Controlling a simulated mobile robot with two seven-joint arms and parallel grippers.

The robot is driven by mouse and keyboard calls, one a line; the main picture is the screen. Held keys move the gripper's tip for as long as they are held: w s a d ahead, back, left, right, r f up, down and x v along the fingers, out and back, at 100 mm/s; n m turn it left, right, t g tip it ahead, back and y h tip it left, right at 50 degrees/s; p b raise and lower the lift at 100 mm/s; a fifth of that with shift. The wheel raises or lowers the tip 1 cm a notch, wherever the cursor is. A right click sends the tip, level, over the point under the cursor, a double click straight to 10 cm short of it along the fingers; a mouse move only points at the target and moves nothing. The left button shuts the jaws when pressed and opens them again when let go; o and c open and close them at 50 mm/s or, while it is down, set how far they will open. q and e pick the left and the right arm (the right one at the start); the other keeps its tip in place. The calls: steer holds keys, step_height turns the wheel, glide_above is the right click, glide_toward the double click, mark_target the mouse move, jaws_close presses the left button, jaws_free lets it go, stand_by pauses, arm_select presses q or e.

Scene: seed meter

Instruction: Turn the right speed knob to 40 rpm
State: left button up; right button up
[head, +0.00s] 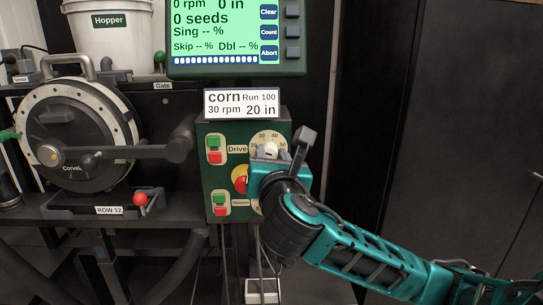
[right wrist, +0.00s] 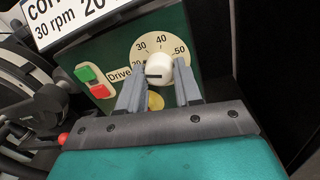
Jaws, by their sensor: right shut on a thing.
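The white speed knob (head: 270,149) sits on a cream dial beside the "Drive" label on the green control box (head: 215,128). In the right wrist view the knob (right wrist: 158,68) is between the two grey fingers of my right gripper (right wrist: 160,82), which is shut on it. The dial (right wrist: 146,48) shows 30, 40 and 50; the lower-left number is partly hidden by a finger. A short dark mark shows on the knob's face, but I cannot tell its exact reading. In the head view my right gripper (head: 272,158) covers the dial's lower part. My left gripper is out of view.
A card (head: 242,104) above the box reads corn, Run 100, 30 rpm, 20 in. The screen (head: 225,30) shows 0 rpm. Green and red buttons (head: 214,149) and a red-and-yellow button (head: 240,181) are close left of my gripper. The seed meter (head: 70,125) stands farther left.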

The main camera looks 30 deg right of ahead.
steer(key=shift+m+p, duration=0.55)
steer(key=shift+m, duration=0.65)
steer(key=shift+a+m+p, duration=0.1)
steer(key=shift+m+p, duration=0.2)
steer(key=shift+m, duration=1.5)
steer(key=m, duration=0.3)
steer(key=shift+f+h+p, duration=0.1)
steer(key=shift+h+p, duration=0.2)
steer(key=shift+p, duration=0.1)
steer(key=m, duration=0.2)
steer(key=shift+m, duration=0.4)
steer(key=m, duration=0.4)
steer(key=shift+w+a+m+h, duration=0.1)
steer(key=shift+m+h, duration=0.3)
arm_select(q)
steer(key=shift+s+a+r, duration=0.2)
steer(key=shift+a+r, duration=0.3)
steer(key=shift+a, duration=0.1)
arm_select(e)
steer(key=shift+m, duration=1.6)
